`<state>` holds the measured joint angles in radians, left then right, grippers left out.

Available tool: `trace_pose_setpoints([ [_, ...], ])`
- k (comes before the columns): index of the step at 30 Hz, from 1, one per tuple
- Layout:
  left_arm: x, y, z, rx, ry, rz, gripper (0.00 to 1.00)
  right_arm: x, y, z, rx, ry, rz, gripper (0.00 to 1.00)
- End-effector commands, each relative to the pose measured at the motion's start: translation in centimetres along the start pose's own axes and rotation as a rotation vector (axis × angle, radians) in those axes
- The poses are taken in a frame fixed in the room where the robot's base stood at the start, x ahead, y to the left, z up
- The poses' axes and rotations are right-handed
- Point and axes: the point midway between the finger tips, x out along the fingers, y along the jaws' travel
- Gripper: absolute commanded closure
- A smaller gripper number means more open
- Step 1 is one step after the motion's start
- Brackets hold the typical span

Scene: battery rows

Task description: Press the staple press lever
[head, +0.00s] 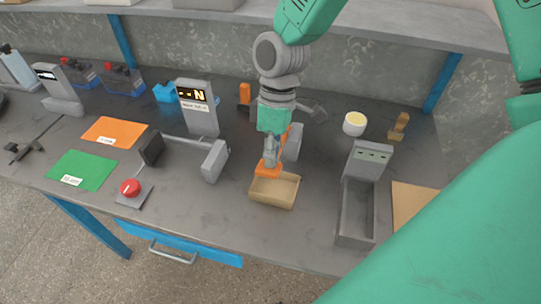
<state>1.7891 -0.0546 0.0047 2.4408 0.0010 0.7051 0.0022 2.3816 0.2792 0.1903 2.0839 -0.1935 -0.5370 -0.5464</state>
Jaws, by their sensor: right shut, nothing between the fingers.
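My right gripper (270,158) points down in the middle of the bench, with its fingers shut and empty. An orange part (267,170), which looks like the staple press lever, shows at its fingertips; I cannot tell whether they touch. A grey block (293,143), perhaps the press body, shows just right of the fingers. The gripper hides much of the press. My left gripper is not in view.
A grey device with a channel (355,215) stands right of the tray. A grey clamp-like fixture (214,160) and a display stand (198,108) are to the left. A red button (130,187) is near the front edge. A yellow-topped cup (354,123) stands behind.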

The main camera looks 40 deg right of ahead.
Motion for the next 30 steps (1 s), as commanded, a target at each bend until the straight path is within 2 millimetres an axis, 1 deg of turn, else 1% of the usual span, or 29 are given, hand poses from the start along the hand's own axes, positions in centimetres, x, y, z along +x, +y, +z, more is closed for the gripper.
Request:
trace_pose_setpoints([
  [9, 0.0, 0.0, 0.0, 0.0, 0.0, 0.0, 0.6, 0.1, 0.0, 0.0, 0.0, 0.0, 0.001, 1.0],
  [12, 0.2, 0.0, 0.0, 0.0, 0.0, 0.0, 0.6, 0.5, 0.0, 0.0, -0.002, -0.003, 0.017, 1.0],
  [14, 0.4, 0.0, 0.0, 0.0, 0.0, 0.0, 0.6, 1.2, -0.1, 0.0, -0.001, -0.006, 0.041, 1.0],
  [24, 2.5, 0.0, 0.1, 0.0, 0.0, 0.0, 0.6, 6.4, 0.1, 0.0, -0.004, -0.007, 0.238, 1.0],
  [27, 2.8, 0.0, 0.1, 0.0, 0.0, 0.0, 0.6, 7.9, 0.4, 0.0, 0.0, -0.003, 0.244, 1.0],
  [30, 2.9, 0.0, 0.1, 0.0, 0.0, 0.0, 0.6, 8.5, 0.5, -0.1, 0.0, -0.001, 0.243, 1.0],
])
